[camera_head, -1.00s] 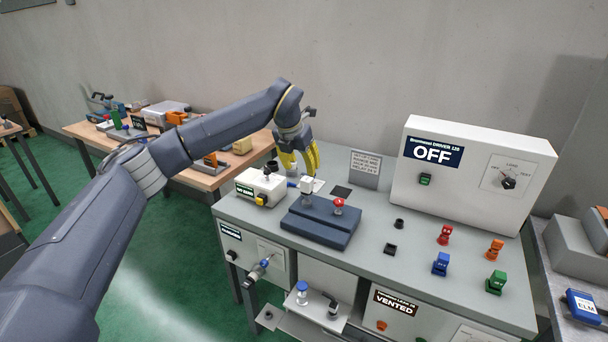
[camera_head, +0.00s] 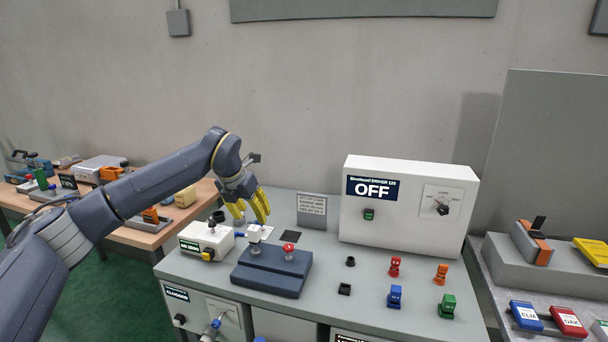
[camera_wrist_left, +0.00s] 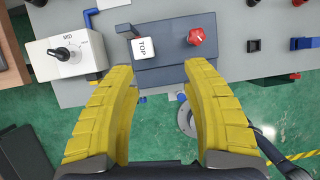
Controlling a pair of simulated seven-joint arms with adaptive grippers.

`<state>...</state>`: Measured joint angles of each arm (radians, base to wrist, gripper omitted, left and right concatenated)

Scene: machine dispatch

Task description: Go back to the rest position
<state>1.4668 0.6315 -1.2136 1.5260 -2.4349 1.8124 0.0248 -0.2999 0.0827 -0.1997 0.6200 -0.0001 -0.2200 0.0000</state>
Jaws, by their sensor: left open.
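My left gripper (camera_head: 252,209) has yellow fingers spread apart with nothing between them. In the head view it hangs above the back of the grey bench, behind the dark blue block (camera_head: 271,278). In the left wrist view the open gripper (camera_wrist_left: 163,105) points toward that block, which carries a white cube marked TOP (camera_wrist_left: 144,47) and a red knob (camera_wrist_left: 196,37). The fingers look apart from the cube. My right gripper is in neither view.
A white box with a dial (camera_head: 207,241) stands left of the block. A large white cabinet reading OFF (camera_head: 408,205) stands behind. Red (camera_head: 395,267), orange (camera_head: 441,275), blue (camera_head: 395,297) and green (camera_head: 447,306) pieces stand on the right. A small sign (camera_head: 311,211) stands near the gripper.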

